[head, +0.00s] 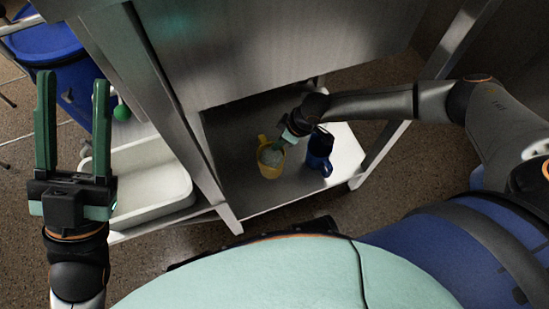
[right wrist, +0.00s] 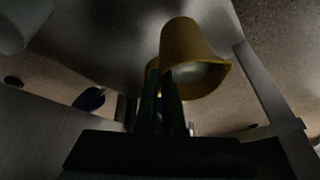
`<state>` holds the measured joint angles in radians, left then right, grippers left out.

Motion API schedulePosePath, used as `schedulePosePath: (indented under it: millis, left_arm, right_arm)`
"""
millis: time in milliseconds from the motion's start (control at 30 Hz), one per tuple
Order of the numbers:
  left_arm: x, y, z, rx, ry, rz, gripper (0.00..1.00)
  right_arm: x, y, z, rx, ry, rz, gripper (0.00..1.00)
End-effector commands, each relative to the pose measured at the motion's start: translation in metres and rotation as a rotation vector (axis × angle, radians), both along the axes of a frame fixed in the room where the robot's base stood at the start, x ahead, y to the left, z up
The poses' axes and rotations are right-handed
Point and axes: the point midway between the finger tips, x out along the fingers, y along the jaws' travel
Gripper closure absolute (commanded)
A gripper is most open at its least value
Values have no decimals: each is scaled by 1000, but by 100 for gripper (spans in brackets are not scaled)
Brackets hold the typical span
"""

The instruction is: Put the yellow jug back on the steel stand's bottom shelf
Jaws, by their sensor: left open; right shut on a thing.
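The yellow jug (head: 270,171) is over the bottom shelf (head: 240,196) of the steel stand (head: 205,150), with its open top facing up in the head view. I cannot tell whether its base touches the shelf. My right gripper (head: 284,146) reaches in from the right and is shut on the jug at its handle side. In the right wrist view the jug (right wrist: 193,45) shows beyond the two dark fingers (right wrist: 162,85), which partly hide its handle. My left gripper (head: 73,80) is open and empty at the far left, away from the stand.
A blue jug (head: 319,153) stands on the same shelf, just right of the yellow jug. The stand's steel side and legs frame the opening. A white tray (head: 160,180) lies to the left, with a blue bin (head: 50,50) behind it. The shelf's front left is clear.

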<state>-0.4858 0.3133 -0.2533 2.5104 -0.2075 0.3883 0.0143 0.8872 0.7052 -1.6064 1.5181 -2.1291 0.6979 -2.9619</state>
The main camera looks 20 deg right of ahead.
Motion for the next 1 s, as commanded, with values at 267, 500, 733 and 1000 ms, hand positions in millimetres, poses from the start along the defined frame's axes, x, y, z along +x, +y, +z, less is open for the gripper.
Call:
schedulePosePath:
  millis: [267, 500, 733, 1000]
  left_arm:
    - [1, -3, -19, 15, 14, 4, 50]
    - [1, -5, -37, 24, 13, 11, 50]
    - [2, -5, -35, 18, 16, 13, 50]
    - [2, -5, -35, 18, 16, 13, 50]
  right_arm:
    - [1, 1, -30, 4, -3, -1, 100]
    - [1, 1, -62, 4, -2, -3, 100]
    - [2, 1, -62, 4, -4, -3, 100]
    - [1, 0, -65, 1, -1, -2, 80]
